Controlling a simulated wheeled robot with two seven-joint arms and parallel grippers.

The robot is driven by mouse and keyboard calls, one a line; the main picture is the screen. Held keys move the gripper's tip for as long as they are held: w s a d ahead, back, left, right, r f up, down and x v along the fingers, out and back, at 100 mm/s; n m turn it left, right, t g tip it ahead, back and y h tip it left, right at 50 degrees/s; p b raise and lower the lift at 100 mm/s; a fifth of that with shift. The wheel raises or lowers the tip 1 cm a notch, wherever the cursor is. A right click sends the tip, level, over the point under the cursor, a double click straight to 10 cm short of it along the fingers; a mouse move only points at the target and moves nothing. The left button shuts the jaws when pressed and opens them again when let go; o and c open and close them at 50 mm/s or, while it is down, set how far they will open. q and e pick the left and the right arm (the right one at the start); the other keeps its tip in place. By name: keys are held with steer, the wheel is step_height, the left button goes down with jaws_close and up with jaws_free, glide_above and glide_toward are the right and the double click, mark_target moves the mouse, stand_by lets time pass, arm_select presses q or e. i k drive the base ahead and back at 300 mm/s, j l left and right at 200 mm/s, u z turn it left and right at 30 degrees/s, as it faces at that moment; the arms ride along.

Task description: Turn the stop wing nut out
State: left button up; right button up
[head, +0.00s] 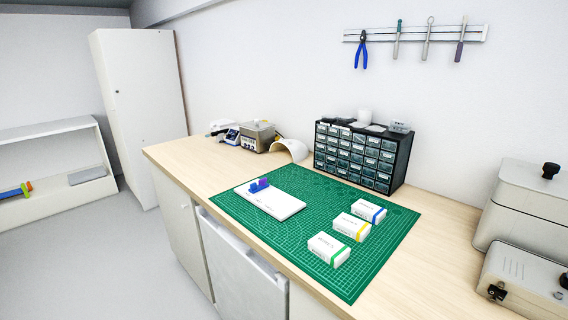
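A white board (284,205) lies on the green cutting mat (305,261) on the bench. A small blue and purple piece (259,186) stands at the board's far left end. I cannot make out a wing nut on it at this size. Neither of my grippers is in the head view.
Three white boxes stand on the mat's right part, with a green (328,250), a yellow (351,227) and a blue stripe (369,211). A drawer cabinet (358,158) stands behind. Grey machines (527,275) stand at right. The bench's front left top (186,162) is clear.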

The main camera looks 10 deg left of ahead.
mark_target(262, 181)
steer(key=i+j+z, duration=0.3)
steer(key=j, duration=0.3)
steer(key=i+j+z, duration=0.1)
steer(key=j+z, duration=0.2)
steer(key=j, duration=0.35)
steer(key=i+j+z, duration=0.15)
steer(key=j+z, duration=0.2)
steer(key=j, duration=0.35)
steer(key=j+z, duration=0.3)
steer(key=j, duration=0.4)
